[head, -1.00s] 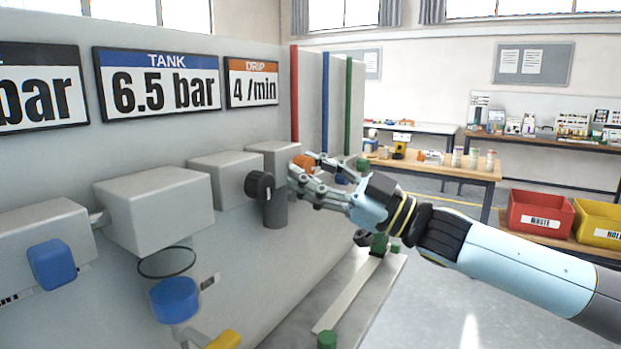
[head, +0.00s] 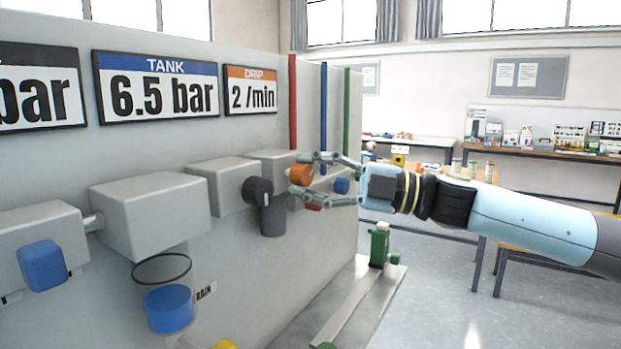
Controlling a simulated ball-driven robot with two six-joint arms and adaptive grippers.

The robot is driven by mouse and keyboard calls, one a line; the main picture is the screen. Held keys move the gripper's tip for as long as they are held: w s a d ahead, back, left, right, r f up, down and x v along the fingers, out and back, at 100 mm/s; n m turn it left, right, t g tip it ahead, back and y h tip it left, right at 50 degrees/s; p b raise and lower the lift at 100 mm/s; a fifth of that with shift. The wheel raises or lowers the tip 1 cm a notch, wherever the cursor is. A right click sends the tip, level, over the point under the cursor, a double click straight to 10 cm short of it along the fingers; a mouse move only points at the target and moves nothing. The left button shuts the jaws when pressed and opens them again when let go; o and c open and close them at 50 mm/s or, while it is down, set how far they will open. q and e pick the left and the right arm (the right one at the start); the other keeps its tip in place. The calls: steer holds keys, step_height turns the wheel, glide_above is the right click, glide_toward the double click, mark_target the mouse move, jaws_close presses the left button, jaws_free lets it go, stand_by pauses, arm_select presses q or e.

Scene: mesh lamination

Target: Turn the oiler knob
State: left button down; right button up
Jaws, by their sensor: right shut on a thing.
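The orange oiler knob (head: 300,174) sticks out from a grey box at the right end of the panel. My right gripper (head: 308,176) comes in from the right, level, with its two fingers above and below the orange knob, shut on it. Part of the knob is hidden by the fingers. The DRIP sign (head: 251,90) above reads 2 /min. My left gripper is not in view.
A black knob (head: 257,190) sits just left of the orange one, above a dark grey cylinder (head: 273,216). A blue knob (head: 341,186) is close behind my right fingers. The TANK sign (head: 157,86) reads 6.5 bar. A green fitting (head: 379,243) stands below on a rail.

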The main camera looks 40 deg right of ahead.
steer(key=shift+n, duration=0.3)
steer(key=o, duration=1.1)
steer(key=shift+o, duration=0.2)
steer(key=shift+s, duration=0.1)
steer(key=r+v, duration=0.1)
steer(key=v, duration=0.6)
steer(key=shift+f, duration=0.55)
steer(key=shift+s+d, duration=0.1)
steer(key=shift+d, duration=0.1)
